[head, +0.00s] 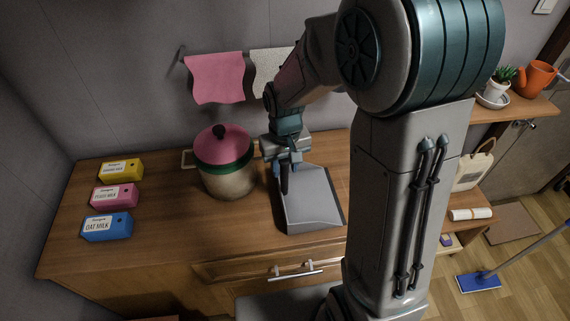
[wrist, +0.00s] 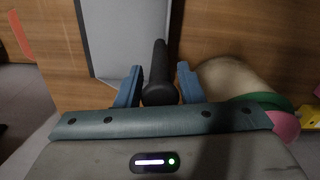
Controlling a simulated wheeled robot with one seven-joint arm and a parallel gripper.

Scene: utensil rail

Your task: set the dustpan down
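The dustpan (head: 312,203) is grey with a black handle and appears to rest flat on the wooden counter, right of the pot. My gripper (head: 285,165) is over its handle end. In the wrist view, the black handle (wrist: 159,70) lies between the two blue fingers of my gripper (wrist: 159,77). A gap shows on each side of the handle, so the fingers are open around it and not clamped. The grey pan (wrist: 118,40) also shows at the top of the wrist view. My arm hides part of the counter to the right in the head view.
A pot (head: 226,170) with a pink lid stands close left of my gripper. A pink towel (head: 216,78) hangs behind.

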